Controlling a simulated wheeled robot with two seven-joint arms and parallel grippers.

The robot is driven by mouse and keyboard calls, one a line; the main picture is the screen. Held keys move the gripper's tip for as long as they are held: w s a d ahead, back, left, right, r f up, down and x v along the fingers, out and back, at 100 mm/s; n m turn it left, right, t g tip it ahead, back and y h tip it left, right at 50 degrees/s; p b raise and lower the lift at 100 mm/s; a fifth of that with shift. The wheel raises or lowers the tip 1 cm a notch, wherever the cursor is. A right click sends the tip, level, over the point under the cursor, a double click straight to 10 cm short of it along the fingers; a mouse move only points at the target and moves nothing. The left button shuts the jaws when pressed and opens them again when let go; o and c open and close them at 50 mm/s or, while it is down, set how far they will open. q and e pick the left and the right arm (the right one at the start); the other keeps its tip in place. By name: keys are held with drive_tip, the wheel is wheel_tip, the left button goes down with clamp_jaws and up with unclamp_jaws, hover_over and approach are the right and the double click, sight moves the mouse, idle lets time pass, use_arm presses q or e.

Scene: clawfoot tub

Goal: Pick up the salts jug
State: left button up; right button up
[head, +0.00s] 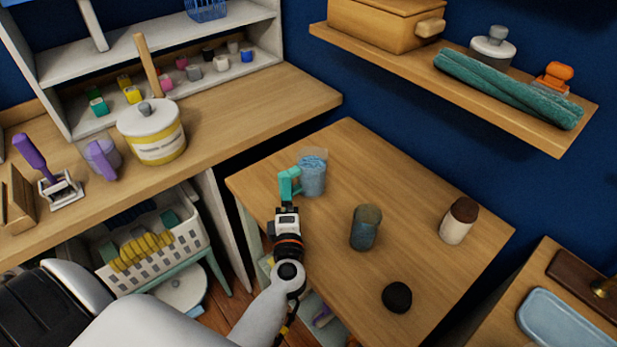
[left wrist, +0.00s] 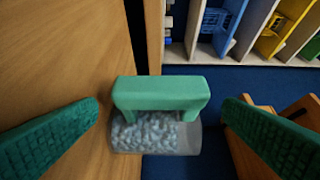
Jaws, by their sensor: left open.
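The salts jug (head: 313,178) is a clear cylinder of pale blue salts with a teal handle, upright near the left back edge of the wooden table. My left gripper (head: 287,197) is at its handle side. In the head view, the teal fingers and handle overlap, so contact is unclear there. In the left wrist view the jug (left wrist: 155,135) is ahead, its green handle (left wrist: 162,92) centred between the open fingers of my left gripper (left wrist: 161,103), with a gap on both sides. My right gripper is not in view.
A counter with a yellow-banded pot (head: 155,140) is left; a wall shelf (head: 470,95) hangs above right.

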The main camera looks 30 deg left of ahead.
sight(303, 178)
use_arm(q)
drive_tip(key=x, duration=0.6)
drive_tip(key=shift+w+a+p, duration=0.2)
drive_tip(key=shift+w+p, duration=0.05)
drive_tip(key=shift+p, duration=0.1)
drive_tip(key=shift+r, duration=0.1)
drive_tip(key=c, duration=1.7)
